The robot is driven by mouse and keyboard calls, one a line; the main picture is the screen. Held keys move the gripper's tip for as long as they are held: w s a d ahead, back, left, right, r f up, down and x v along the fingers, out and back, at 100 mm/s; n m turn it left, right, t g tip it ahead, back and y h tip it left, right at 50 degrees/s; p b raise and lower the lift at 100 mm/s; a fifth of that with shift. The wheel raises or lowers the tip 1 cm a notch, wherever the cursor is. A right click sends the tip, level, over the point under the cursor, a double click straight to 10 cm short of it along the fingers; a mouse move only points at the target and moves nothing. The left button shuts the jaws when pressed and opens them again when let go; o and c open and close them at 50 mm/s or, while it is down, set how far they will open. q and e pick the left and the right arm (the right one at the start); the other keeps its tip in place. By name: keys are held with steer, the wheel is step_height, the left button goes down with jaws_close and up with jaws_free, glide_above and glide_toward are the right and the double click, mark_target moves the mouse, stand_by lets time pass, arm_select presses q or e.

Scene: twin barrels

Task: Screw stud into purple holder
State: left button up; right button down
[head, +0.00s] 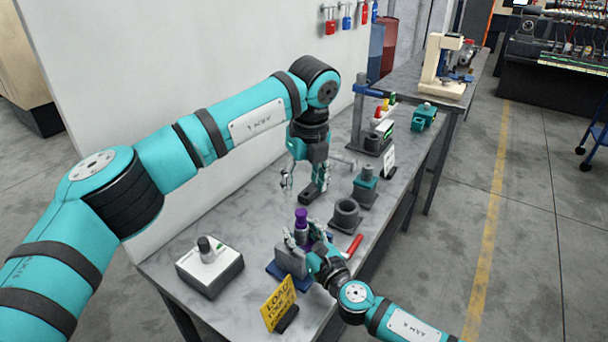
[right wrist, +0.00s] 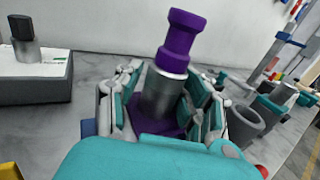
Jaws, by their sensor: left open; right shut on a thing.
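The purple holder (right wrist: 160,95) stands upright in the vise-like fixture (head: 285,277) at the front of the bench, with a silver body and a purple base. A purple knob-shaped piece, apparently the stud (right wrist: 180,38), sits on top of the silver body; it also shows in the head view (head: 301,216). I cannot tell how deep it sits. My right gripper (right wrist: 158,102) is shut around the holder's silver body, below the knob. My left gripper (head: 304,178) is open and empty, pointing down above the bench, behind and higher than the holder.
A white-topped box with a dark knob (head: 208,265) stands left of the holder. A yellow sign (head: 278,302) stands in front. The wall bounds the bench's back.

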mark_target(300, 212)
arm_select(q)
steer(key=f, duration=0.3)
steer(key=w+f, duration=0.1)
steer(key=f, duration=0.6)
steer(key=shift+w+a+f, duration=0.1)
steer(key=shift+w+a, duration=0.1)
steer(key=shift+a, duration=0.15)
arm_select(e)
steer(key=shift+w+d+r, duration=0.15)
arm_select(q)
steer(key=shift+c, duration=0.2)
jaws_close()
steer(key=m, duration=0.5)
steer(key=shift+h, duration=0.4)
steer(key=m, duration=0.6)
steer(key=shift+m+h, duration=0.4)
arm_select(e)
steer(key=shift+d, duration=0.1)
arm_select(q)
jaws_free()
